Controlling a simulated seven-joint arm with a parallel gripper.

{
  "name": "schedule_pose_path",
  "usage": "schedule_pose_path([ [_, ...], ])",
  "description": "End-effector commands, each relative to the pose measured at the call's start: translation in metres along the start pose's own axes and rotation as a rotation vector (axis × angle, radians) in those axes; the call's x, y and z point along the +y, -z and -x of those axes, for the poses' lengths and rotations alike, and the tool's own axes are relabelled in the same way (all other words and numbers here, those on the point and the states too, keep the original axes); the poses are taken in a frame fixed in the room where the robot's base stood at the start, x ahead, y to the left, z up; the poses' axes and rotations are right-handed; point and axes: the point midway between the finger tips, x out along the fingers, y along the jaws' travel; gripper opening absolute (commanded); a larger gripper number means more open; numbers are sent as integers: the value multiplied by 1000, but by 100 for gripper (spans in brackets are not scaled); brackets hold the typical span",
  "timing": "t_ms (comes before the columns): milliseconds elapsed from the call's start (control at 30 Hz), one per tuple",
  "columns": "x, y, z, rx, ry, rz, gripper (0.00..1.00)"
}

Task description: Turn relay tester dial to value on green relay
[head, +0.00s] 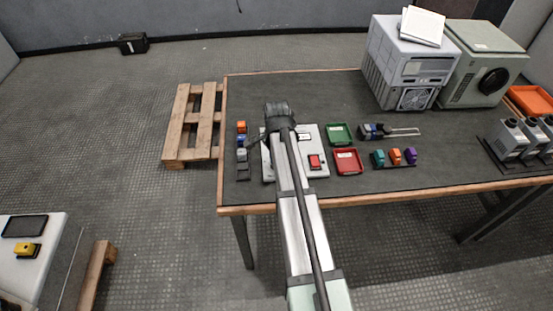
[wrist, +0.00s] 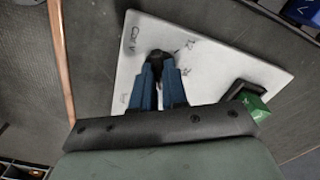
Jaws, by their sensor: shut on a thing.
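The relay tester (head: 308,137) is a white panel on the dark table. My arm covers its middle in the head view. The wrist view shows the panel (wrist: 215,65) with small dark markings around the dial. My gripper (wrist: 158,68) is over the panel, its blue fingers shut on the dial, which they mostly hide; its setting cannot be read. A relay (head: 314,161) sits at the panel's right. It looks red in the head view, but green in the wrist view (wrist: 256,106), in a dark holder. Its value is unreadable.
A green tray (head: 339,134) and a red tray (head: 347,160) lie right of the panel. Coloured relays stand left (head: 241,127) and right (head: 395,156) of it. Large grey machines (head: 413,60) fill the back right. Bare table lies behind the panel.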

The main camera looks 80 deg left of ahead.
Motion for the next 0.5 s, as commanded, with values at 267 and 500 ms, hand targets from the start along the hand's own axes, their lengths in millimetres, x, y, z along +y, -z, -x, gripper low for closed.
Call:
schedule_pose_path([
  [267, 0, 0, 0, 0, 0, -1, 34],
  [500, 0, 0, 0, 0, 0, 0, 38],
])
